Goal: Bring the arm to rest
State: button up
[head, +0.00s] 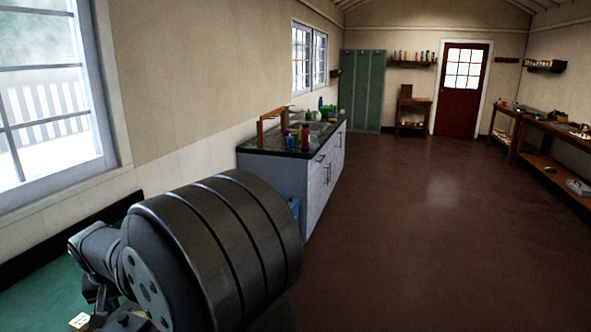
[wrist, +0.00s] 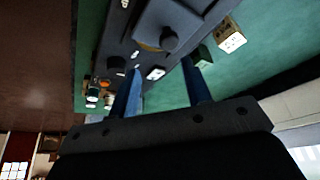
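My gripper (wrist: 160,63) shows in the wrist view as two blue fingers standing well apart, with nothing held between them. Beyond the fingertips is a dark panel (wrist: 118,45) with a round dark knob (wrist: 168,40) and small white and dark fittings. The wrist picture is tilted, and I cannot tell whether the fingers touch the panel. In the head view a large dark section of my arm fills the lower left and hides most of the gripper and panel.
A green bench top (head: 40,298) lies under a window at the left. A pale block (wrist: 230,38) stands beside the panel. A sink counter (head: 272,168) stands beyond my arm. Open brown floor (head: 430,240) lies to the right, with workbenches (head: 555,130) along the right wall.

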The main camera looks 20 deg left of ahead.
jog(key=s+d+r+n, duration=0.1)
jog(key=s+r+n, duration=0.2)
jog(key=r, duration=0.4)
jog(key=s+d+r+n, duration=0.2)
jog(key=s+r+n, duration=0.1)
jog(key=r, duration=0.5)
jog(key=shift+s+d+n+t+h, duration=0.2)
jog(key=shift+n+t+h, duration=0.1)
jog(key=shift+n, duration=0.4)
